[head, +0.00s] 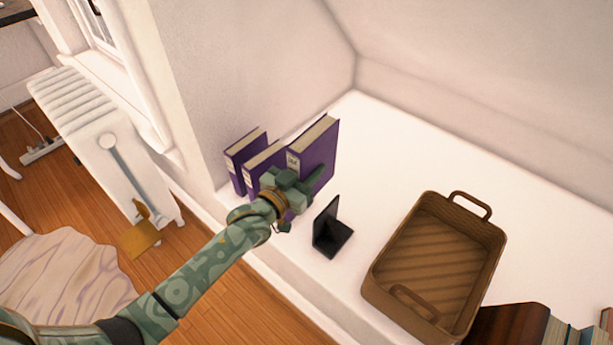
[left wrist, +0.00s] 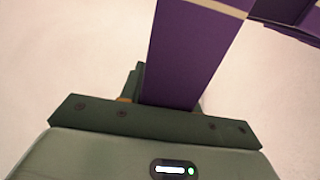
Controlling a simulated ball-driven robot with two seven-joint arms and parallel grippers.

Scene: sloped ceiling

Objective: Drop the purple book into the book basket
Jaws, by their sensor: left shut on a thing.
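Several purple books stand on the white ledge near the wall corner. My left gripper (head: 298,188) is shut on the rightmost purple book (head: 321,150), which is upright, taller in the picture than the other two. In the left wrist view the held purple book (left wrist: 190,55) rises from between the fingers. I cannot tell whether its bottom touches the ledge, as my gripper hides it. The other two purple books (head: 236,162) (head: 258,163) stand just left of it. The brown wicker book basket (head: 378,298) sits to the right, empty, with two handles. My right gripper is out of view.
A black bookend (head: 331,232) stands on the white ledge (head: 405,150) between my left gripper and the basket. More books (head: 512,322) lie at the lower right, close to the basket. A white radiator (head: 95,130) is at the left.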

